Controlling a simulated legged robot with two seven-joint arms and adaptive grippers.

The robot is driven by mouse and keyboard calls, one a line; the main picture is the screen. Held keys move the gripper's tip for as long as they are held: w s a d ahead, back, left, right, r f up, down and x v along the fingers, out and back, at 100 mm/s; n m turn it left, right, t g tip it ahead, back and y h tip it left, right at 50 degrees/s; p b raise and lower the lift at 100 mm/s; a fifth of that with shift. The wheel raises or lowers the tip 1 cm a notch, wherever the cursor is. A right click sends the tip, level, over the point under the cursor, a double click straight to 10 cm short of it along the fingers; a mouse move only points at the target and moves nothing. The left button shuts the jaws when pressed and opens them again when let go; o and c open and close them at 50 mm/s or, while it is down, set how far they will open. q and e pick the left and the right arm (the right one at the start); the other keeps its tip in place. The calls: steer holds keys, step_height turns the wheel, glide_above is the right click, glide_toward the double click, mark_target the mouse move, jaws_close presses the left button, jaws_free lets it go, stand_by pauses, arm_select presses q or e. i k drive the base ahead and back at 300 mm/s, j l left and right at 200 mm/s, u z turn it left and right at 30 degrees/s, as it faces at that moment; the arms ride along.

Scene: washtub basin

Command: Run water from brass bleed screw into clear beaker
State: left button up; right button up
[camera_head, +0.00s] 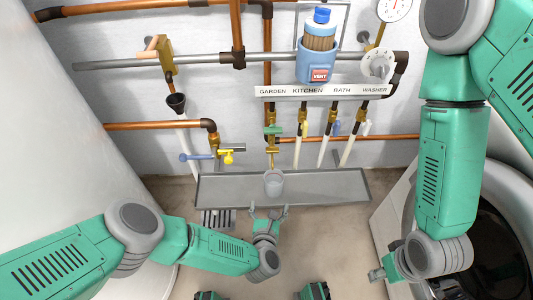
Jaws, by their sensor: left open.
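A clear beaker (274,184) stands upright on the grey trough (330,187) below the pipes. A small brass fitting (272,153), perhaps the bleed screw, hangs on the garden line directly above the beaker, below a green handle (273,130). I cannot tell whether water runs from it. My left gripper (268,212) is open and empty, its fingers spread just in front of the beaker and apart from it. My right gripper (382,272) is low at the right beside the washer, away from the beaker; whether its fingers are open is unclear.
A label strip (320,91) names garden, kitchen, bath and washer lines. A blue vented filter (317,55) hangs above it. A washing machine (485,245) stands right; a white tank (60,130) fills the left.

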mark_target(271, 149)
steer(key=k, duration=1)
